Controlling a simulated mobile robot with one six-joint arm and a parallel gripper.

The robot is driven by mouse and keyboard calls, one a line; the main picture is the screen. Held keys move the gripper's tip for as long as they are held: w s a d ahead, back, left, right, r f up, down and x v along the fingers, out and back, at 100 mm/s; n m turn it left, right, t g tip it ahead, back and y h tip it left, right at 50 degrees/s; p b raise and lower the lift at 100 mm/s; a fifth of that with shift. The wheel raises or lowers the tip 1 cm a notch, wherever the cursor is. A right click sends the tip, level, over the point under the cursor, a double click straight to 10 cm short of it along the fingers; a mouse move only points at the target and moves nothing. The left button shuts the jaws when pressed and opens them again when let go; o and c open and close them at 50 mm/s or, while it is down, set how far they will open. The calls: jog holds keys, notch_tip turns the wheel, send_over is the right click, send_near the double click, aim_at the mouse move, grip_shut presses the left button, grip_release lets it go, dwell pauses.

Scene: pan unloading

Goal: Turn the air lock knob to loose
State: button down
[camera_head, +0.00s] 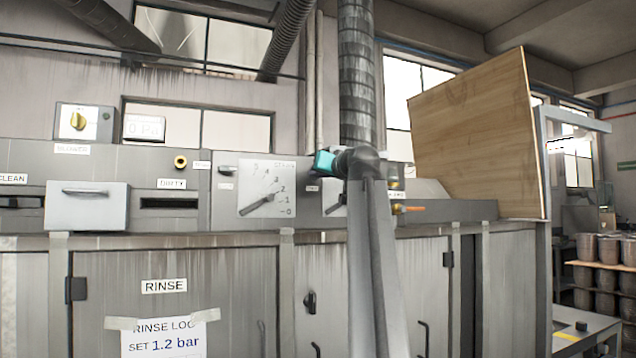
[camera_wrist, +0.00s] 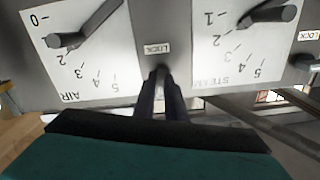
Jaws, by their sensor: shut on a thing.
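The wrist view is upside down. My gripper (camera_wrist: 163,85) has its two dark fingers close together on the air lock knob (camera_wrist: 161,70), just by a LOCK label (camera_wrist: 158,48). The fingers hide most of this knob, so I cannot tell which way it points. The AIR dial (camera_wrist: 95,62) is beside it at left in the wrist view, its pointer near 2. In the head view my teal gripper (camera_head: 323,162) is at the panel just right of the STEAM dial (camera_head: 262,178), partly covering the AIR dial (camera_head: 331,198).
The STEAM dial also shows in the wrist view (camera_wrist: 215,60), with another lock knob (camera_wrist: 305,62) beyond it. In the head view a drawer (camera_head: 87,208) sticks out at left and a wooden board (camera_head: 470,140) stands at right. Cabinet doors (camera_head: 180,300) are below.

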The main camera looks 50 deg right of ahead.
jog(key=shift+n+b, duration=0.8)
jog(key=shift+n, duration=0.7)
jog(key=c, duration=1.8)
grip_release()
jog(key=shift+s+a, duration=0.1)
jog(key=shift+s, duration=0.1)
jog(key=p+v, duration=1.2)
jog(key=v, duration=0.1)
jog(key=shift+s+p, duration=0.2)
jog(key=shift+p, duration=0.15)
jog(key=shift+a, duration=0.1)
